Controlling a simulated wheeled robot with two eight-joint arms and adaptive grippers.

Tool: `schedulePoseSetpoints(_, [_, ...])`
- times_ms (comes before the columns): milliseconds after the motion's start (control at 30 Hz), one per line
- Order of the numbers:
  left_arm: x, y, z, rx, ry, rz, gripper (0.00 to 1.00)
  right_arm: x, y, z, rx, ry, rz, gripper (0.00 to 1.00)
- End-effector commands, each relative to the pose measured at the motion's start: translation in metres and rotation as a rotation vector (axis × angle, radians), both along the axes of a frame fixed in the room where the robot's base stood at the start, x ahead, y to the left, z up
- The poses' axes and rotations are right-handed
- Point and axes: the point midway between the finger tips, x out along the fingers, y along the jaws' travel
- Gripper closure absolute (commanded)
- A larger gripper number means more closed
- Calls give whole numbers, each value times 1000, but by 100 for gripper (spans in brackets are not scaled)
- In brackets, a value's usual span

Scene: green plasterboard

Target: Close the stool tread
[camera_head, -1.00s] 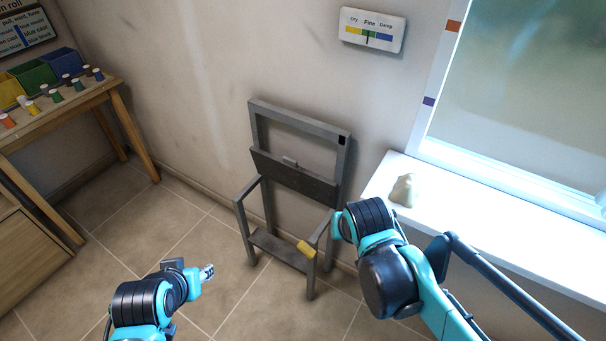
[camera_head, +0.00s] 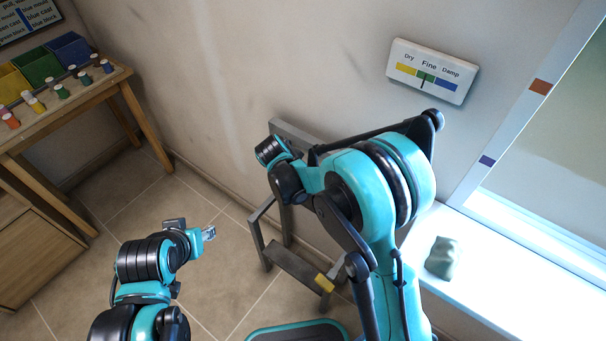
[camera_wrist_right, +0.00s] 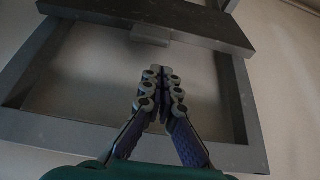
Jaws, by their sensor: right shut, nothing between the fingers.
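The grey stool stands against the wall, its upper frame (camera_head: 290,132) and side rail (camera_head: 260,210) showing around my right arm.
A bright sill (camera_head: 480,275) with a greenish lump (camera_head: 442,258) is at right. A wooden table (camera_head: 100,100) with bins and spools is at left. A gauge sign (camera_head: 432,71) hangs on the wall.

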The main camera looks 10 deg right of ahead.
Motion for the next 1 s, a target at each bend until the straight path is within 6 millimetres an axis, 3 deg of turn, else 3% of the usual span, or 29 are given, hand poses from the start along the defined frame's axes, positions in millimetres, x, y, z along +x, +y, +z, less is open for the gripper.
schedulePoseSetpoints(200, [0,0,-16,0,0,0,60,15,-14,-39,1,-1,0,100])
schedulePoseSetpoints(400, [0,0,-23,0,0,0,60,23,-22,-58,1,0,0,100])
schedulePoseSetpoints(1000, [0,0,-25,0,0,0,60,24,-22,-62,-9,-10,3,100])
